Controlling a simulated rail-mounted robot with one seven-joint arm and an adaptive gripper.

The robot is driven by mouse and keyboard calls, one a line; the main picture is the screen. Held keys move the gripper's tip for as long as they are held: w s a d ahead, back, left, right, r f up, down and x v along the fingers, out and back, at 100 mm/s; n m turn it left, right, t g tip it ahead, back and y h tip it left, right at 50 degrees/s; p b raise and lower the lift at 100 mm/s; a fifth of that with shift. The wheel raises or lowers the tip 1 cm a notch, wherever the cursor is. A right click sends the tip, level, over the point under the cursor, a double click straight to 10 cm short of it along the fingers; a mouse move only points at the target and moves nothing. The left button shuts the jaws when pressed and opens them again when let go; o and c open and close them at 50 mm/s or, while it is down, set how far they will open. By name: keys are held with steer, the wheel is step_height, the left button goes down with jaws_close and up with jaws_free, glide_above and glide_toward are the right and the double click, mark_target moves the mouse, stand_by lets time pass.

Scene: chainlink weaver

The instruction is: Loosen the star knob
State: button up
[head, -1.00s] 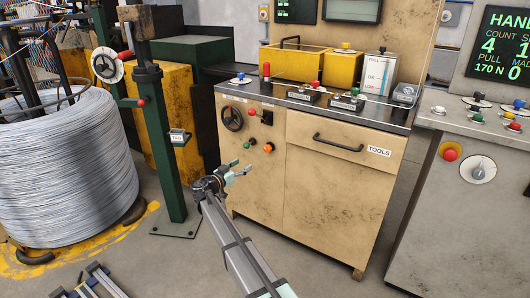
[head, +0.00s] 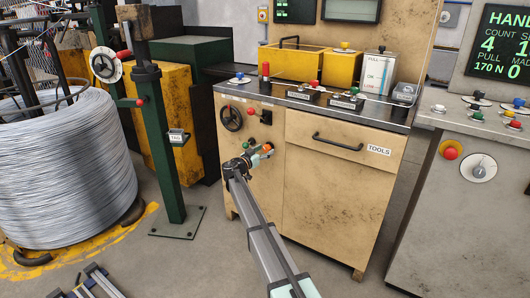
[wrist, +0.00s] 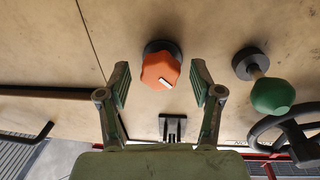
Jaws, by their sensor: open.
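The star knob (wrist: 161,68) is orange with a lobed rim and a white mark, on a dark round base on the beige cabinet front. In the wrist view it sits between the two fingers of my gripper (wrist: 160,82), with a gap on each side. The fingers are open and hold nothing. In the head view my gripper (head: 262,153) is in front of the cabinet at the knob, and partly hides the knob (head: 268,147).
A green knob (wrist: 272,96) on a stem sticks out beside the star knob, close to one finger. A black handwheel (head: 231,118) and a red-tipped lever (head: 251,112) are above. A drawer handle (head: 338,141) is to the right.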

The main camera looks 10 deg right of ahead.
steer(key=shift+w+d, duration=0.25)
steer(key=shift+c, duration=0.2)
steer(key=c, duration=1.1)
